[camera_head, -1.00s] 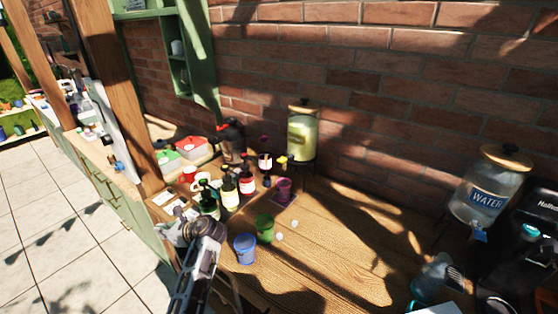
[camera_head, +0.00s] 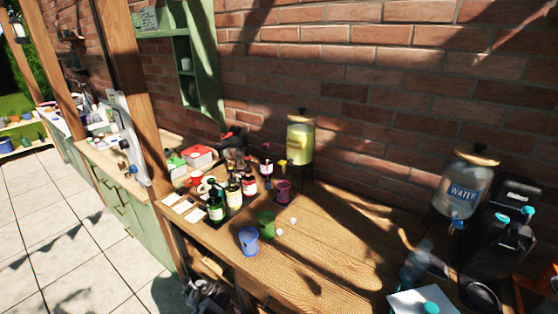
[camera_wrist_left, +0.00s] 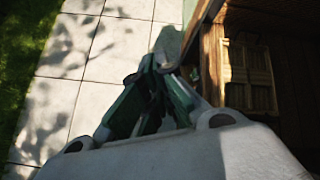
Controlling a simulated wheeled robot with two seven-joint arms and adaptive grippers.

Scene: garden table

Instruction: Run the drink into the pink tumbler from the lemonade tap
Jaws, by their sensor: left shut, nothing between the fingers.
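The lemonade dispenser (camera_head: 301,140), a glass jar of pale yellow drink, stands on a stand against the brick wall. Its yellow tap (camera_head: 283,163) faces the front. The pink tumbler (camera_head: 283,192) stands upright on a small dark mat below and in front of the tap. I cannot tell whether it is exactly under the spout or what is in it. My left gripper (camera_head: 205,298) is low at the bottom edge of the head view, below the table's front edge and far from the tumbler. In the left wrist view its fingers (camera_wrist_left: 166,55) are together and empty. My right gripper is not in view.
A green cup (camera_head: 266,224) and a blue cup (camera_head: 248,242) stand nearer the front edge. Several bottles (camera_head: 233,192) stand left of the tumbler. A water dispenser (camera_head: 465,187) and a black machine (camera_head: 508,215) are at the right. The middle of the table is mostly clear.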

